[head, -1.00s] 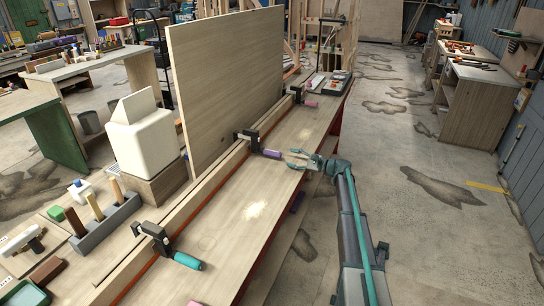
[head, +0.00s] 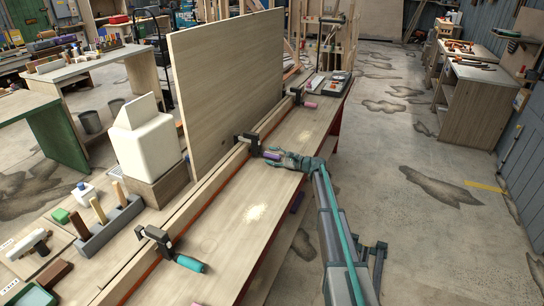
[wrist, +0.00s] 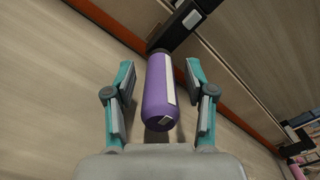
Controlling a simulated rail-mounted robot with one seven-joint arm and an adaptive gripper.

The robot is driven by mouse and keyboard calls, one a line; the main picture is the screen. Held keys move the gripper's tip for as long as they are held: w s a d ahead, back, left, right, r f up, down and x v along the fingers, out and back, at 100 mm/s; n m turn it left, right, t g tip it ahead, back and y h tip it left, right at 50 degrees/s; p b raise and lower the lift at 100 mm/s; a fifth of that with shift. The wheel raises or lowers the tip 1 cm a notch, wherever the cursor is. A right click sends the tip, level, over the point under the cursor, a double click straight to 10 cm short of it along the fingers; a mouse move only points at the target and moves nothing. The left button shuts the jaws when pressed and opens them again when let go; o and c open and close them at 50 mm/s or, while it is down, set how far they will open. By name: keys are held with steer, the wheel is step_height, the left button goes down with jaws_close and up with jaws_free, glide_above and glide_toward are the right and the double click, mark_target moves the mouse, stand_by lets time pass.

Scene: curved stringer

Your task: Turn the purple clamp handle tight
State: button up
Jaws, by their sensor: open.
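The purple clamp handle (wrist: 158,95) lies between the two open fingers of my gripper (wrist: 160,88) in the wrist view, with a gap on each side. A pale strip runs along the handle. Its far end meets the black clamp body (wrist: 183,25). In the head view my gripper (head: 279,157) is at the middle clamp (head: 249,143), and the purple handle (head: 271,155) shows only partly at its fingertips. The clamp sits on the long wooden strip beside the upright panel.
A clamp with a teal handle (head: 191,264) stands nearer, and one with a pink handle (head: 310,105) stands farther along the bench. The upright wooden panel (head: 228,85) rises behind the middle clamp. The bench top (head: 225,225) in front is mostly clear.

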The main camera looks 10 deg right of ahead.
jaws_close()
steer(key=shift+m, duration=0.8)
jaws_free()
steer(key=v, duration=1.2)
steer(key=shift+d, duration=0.15)
